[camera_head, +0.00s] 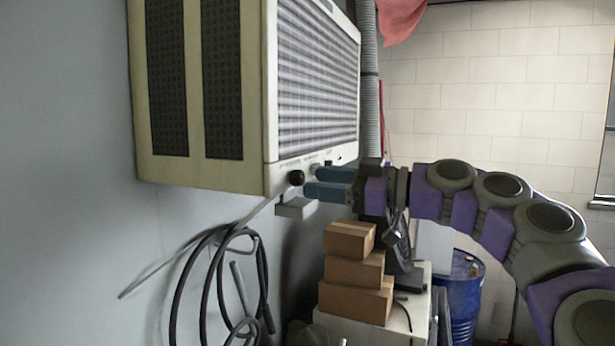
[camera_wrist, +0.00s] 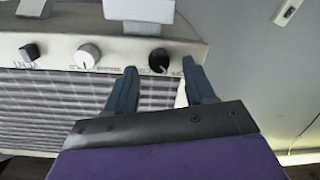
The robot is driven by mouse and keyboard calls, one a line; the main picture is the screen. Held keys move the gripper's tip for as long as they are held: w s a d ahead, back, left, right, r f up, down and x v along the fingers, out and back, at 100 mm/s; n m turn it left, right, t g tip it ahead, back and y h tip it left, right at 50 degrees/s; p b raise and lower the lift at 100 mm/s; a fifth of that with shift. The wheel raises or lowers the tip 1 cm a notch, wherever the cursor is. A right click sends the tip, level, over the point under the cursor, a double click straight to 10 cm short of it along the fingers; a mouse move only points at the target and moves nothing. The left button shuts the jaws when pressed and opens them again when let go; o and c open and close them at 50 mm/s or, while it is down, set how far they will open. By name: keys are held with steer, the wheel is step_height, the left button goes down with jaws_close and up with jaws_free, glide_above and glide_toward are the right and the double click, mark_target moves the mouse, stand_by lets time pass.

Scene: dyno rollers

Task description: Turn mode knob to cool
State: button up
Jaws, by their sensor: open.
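A beige air conditioner (camera_head: 205,95) hangs on the wall, with a control strip low on its grilled front. A round black knob (camera_head: 297,177) sits at the near end of that strip. The wrist view shows the strip upside down, with the black knob (camera_wrist: 158,61), a white knob (camera_wrist: 87,56) and a square dark knob (camera_wrist: 29,52). The labels are too small to read, so I cannot tell which is the mode knob. My gripper (camera_head: 305,181) is open, just in front of the strip. In the wrist view its blue fingertips (camera_wrist: 160,66) flank the black knob; contact is unclear.
Stacked cardboard boxes (camera_head: 357,270) on a white cabinet (camera_head: 405,322) stand below my gripper. A blue barrel (camera_head: 462,295) is behind them. A coiled black hose (camera_head: 205,275) hangs on the left wall, and a grey duct (camera_head: 370,90) runs beside the air conditioner.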

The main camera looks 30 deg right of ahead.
mark_target(303, 180)
steer(key=w, duration=0.1)
steer(key=w+a, duration=0.1)
steer(key=shift+w+a, duration=0.15)
steer(key=shift+w, duration=0.2)
steer(key=shift+a, duration=0.15)
steer(key=shift+c, duration=0.3)
steer(key=shift+a, duration=0.1)
jaws_close()
